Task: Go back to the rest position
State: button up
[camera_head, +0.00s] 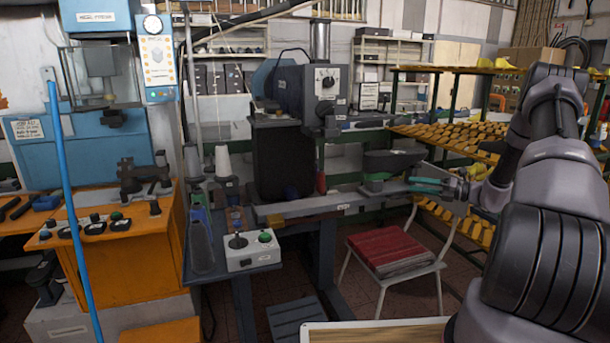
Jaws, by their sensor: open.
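My gripper (414,185) is right of the picture's middle, at the end of my dark grey arm, which comes in from the right edge. Its two teal fingers point left and are apart, with nothing seen between them. A dark, shoe-last-like piece (392,160) sits just left of and above the fingertips. I cannot tell whether the fingers touch either one.
A grey machine (313,90) stands on the bench left of my gripper. A chair with a red cushion (390,250) is below it. Racks of yellow lasts (455,136) stand behind my arm. A blue machine (75,140) and blue pole (70,200) are at left. A wooden-edged surface (375,332) is in front.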

jog(key=s+a+r+n+g+h, duration=0.35)
jog(key=s+a+r+n, duration=0.4)
jog(key=r, duration=0.25)
jog(key=s+a+r+n+g+h, duration=0.2)
jog(key=s+a+r+n+g, duration=0.2)
jog(key=s+a+r+n, duration=0.45)
jog(key=s+r+n+t+h, duration=0.2)
jog(key=s+r+n, duration=0.4)
jog(key=s, duration=0.5)
jog(key=s+r+n+t+h, duration=0.3)
jog(key=s+r+n+h, duration=0.2)
jog(key=s+n, duration=0.5)
jog(key=shift+s+d+r+t, duration=0.25)
jog(key=shift+s+r+t, duration=0.1)
jog(key=shift+h, duration=0.25)
